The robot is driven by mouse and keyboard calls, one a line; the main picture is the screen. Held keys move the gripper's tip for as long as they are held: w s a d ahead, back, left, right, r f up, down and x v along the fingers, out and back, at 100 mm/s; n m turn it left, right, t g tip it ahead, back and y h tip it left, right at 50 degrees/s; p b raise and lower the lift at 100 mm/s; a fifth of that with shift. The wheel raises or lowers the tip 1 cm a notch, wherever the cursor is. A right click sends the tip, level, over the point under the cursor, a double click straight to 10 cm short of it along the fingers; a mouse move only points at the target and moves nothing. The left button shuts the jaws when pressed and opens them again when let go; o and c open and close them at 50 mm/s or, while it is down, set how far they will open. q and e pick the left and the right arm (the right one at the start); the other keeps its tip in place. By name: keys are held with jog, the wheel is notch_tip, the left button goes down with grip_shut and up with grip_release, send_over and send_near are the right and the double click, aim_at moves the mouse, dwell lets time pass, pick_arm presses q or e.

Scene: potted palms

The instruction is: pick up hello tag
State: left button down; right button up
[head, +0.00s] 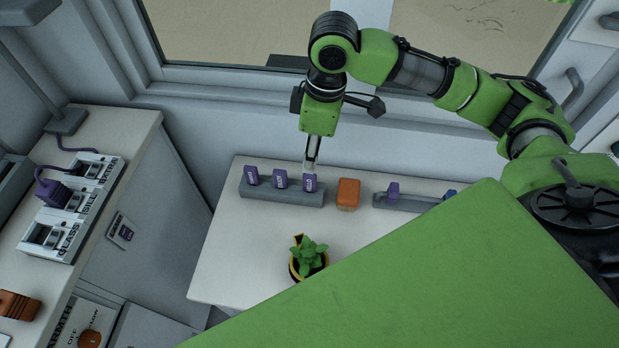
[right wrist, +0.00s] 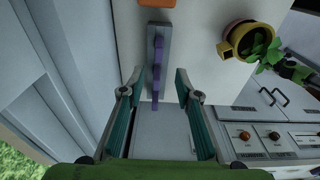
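Several purple tags stand upright in a grey rack (head: 262,194) on the white table: a left tag (head: 251,176), a middle tag (head: 280,179) and a right tag (head: 309,183). Their white lettering is too small to read surely, so I cannot tell which says hello. My right gripper (head: 312,166) points down just above the right tag. In the right wrist view my right gripper (right wrist: 159,74) is open, with its fingers spread on either side of the rack's line of purple tags (right wrist: 157,70). Nothing is held. My left gripper is not in view.
An orange block (head: 348,193) stands right of the rack. A second grey rack (head: 418,204) beyond it holds a purple tag (head: 393,190). A potted plant (head: 308,260) stands at the table's front. A console (head: 88,200) sits on the left counter. The table's front left is clear.

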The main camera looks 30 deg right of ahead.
aim_at(310, 175)
jog(key=f, duration=0.3)
jog(key=shift+w+a+f, duration=0.1)
jog(key=shift+w+f, duration=0.1)
jog(key=shift+f, duration=0.75)
notch_tip(310, 175, down, 4)
jog(key=shift+f+p, duration=0.1)
jog(key=shift+p, duration=0.35)
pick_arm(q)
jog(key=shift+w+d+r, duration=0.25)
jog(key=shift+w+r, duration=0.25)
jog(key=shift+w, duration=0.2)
pick_arm(e)
jog(key=shift+f, duration=0.1)
jog(key=shift+c, duration=0.5)
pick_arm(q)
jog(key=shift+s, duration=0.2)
pick_arm(e)
grip_shut()
